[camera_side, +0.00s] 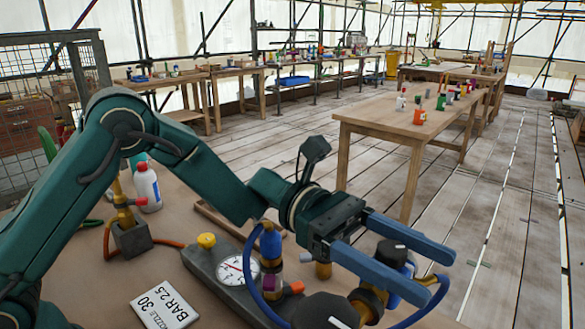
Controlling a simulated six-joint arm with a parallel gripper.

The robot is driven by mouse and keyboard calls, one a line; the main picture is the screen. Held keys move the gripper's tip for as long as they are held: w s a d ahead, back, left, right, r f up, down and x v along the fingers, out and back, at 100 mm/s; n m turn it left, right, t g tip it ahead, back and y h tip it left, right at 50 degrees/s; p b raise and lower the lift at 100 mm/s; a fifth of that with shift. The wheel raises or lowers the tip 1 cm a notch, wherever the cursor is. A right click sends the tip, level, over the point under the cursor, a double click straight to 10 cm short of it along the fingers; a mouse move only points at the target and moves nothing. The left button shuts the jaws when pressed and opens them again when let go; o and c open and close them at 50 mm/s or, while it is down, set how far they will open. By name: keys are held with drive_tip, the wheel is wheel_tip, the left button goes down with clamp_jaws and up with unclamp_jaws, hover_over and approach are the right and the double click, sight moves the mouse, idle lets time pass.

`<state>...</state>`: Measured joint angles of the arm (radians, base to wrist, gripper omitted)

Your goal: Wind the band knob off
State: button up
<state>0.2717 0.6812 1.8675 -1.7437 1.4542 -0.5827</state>
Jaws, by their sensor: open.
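My gripper (440,278) is open, with its two blue fingers spread and pointing to the lower right. A black knob (390,252) with a white mark shows between the fingers, with blue and brass parts below it. A gap seems to remain around it; I cannot tell whether either finger touches it. A second, larger black knob (325,311) with a white mark is at the bottom edge, partly cut off. Neither knob is labelled, so I cannot tell by name which is the band knob. A brass fitting (369,301) sits beside the larger knob, partly hidden by the near finger.
A grey base carries a round white gauge (237,271) and a yellow cap (206,240). A blue-topped fitting (270,243) and blue hose stand close to the gripper. A lettered plate (165,305) lies at the front left. A white bottle (147,187) stands behind my arm.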

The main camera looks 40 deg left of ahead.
drive_tip(key=shift+d, duration=0.4)
clamp_jaws()
drive_tip(key=shift+g, duration=0.3)
drive_tip(key=shift+s+a+m+g+y, duration=0.1)
drive_tip(key=shift+s+m+g+y, duration=0.1)
drive_tip(key=shift+m+g, duration=0.45)
drive_tip(key=shift+s+m+g+y, duration=0.1)
drive_tip(key=shift+m+g+y, duration=0.1)
drive_tip(key=shift+m+g, duration=0.5)
drive_tip(key=shift+s+a+m+g+y, duration=0.1)
drive_tip(key=shift+s+m+g+y, duration=0.2)
drive_tip(key=shift+g, duration=0.65)
drive_tip(key=shift+m+g, duration=0.55)
drive_tip(key=shift+g, duration=0.15)
drive_tip(key=shift+s+a+r+m+g+y, duration=0.1)
drive_tip(key=shift+s+m+g+y, duration=0.05)
drive_tip(key=shift+m+g+y, duration=0.45)
drive_tip(key=shift+s+a+m+g+y, duration=0.1)
drive_tip(key=shift+m+g+y, duration=0.25)
drive_tip(key=shift+g, duration=0.35)
